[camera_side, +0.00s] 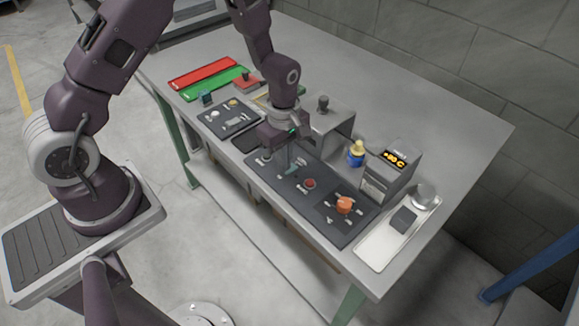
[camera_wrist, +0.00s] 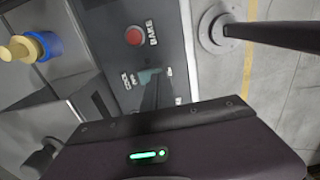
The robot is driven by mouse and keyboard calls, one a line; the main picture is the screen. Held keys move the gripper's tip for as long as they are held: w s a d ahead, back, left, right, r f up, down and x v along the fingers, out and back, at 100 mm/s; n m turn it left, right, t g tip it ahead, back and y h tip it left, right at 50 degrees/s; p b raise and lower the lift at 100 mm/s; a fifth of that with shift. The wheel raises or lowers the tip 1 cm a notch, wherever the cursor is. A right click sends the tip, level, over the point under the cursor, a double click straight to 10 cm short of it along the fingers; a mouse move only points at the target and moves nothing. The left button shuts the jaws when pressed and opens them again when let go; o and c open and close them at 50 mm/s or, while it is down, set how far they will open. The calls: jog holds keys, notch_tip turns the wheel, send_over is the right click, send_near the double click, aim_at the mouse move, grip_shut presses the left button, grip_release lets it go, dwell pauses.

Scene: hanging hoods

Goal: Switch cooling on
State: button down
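A teal switch lever (camera_wrist: 148,76) sits on the dark control panel (camera_wrist: 118,14). In the side view the teal lever (camera_side: 294,170) is just beside and below my gripper (camera_side: 283,163). My gripper points down over the panel. Whether its fingers touch the lever cannot be told. The wrist body fills the bottom of the wrist view and hides the fingertips, so their opening is unclear. A red button (camera_wrist: 134,35) labelled BAKE is farther along the panel.
An orange knob (camera_side: 344,205) is at the panel's near end. A display box (camera_side: 390,172) reads about +80 C in amber. A blue and yellow object (camera_side: 356,153) and a grey box (camera_side: 331,130) stand behind the panel. A tray (camera_side: 378,248) lies to the right.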

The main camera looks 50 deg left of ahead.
jog(key=shift+f, duration=0.55)
jog(key=shift+r, duration=3.55)
jog(key=s+r+m+t, duration=0.1)
jog(key=s+r+m, duration=0.3)
jog(key=r, duration=0.5)
jog(key=s+r+m+t, duration=0.2)
jog(key=s+r+m, duration=0.15)
jog(key=r, duration=0.55)
jog(key=s+r+m+t, duration=0.1)
jog(key=s+r+m, duration=0.2)
jog(key=s+m, duration=0.2)
jog(key=s+r+m+t, duration=0.1)
jog(key=s+r+m, duration=0.1)
jog(key=s+m, duration=0.3)
jog(key=s, duration=0.3)
jog(key=shift+s+a+r+t, duration=0.2)
jog(key=shift+s+r+t, duration=0.1)
jog(key=shift+r, duration=0.1)
